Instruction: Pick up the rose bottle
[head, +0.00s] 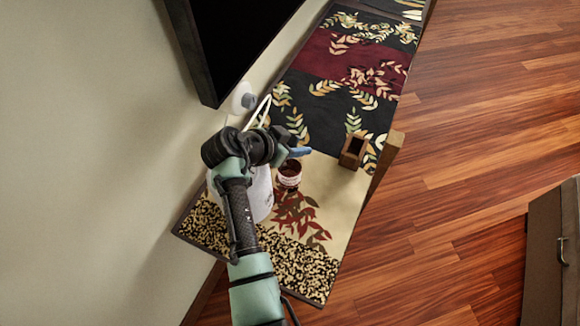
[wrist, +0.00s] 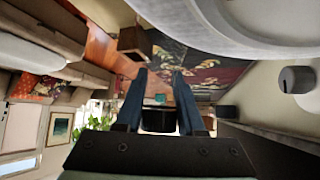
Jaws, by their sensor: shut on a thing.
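My gripper (head: 301,152) shows in the head view with blue fingers above the near end of the shelf. In the wrist view, my gripper (wrist: 160,88) has its two blue fingers on either side of a dark thing (wrist: 158,120) close to the palm. It is shut on this thing, whose colour and shape are too dark to name as the rose bottle. A small dark-red jar with a pale label (head: 289,176) shows just below the fingers in the head view. I cannot tell whether it is the held thing. No other rose-coloured bottle shows clearly.
A white pitcher (head: 262,196) stands under my wrist, its pale body close by in the wrist view (wrist: 235,25). A wooden box (head: 353,151) stands to the right, near the shelf's edge. A black screen (head: 235,40) hangs on the wall. The patterned surface beyond is clear.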

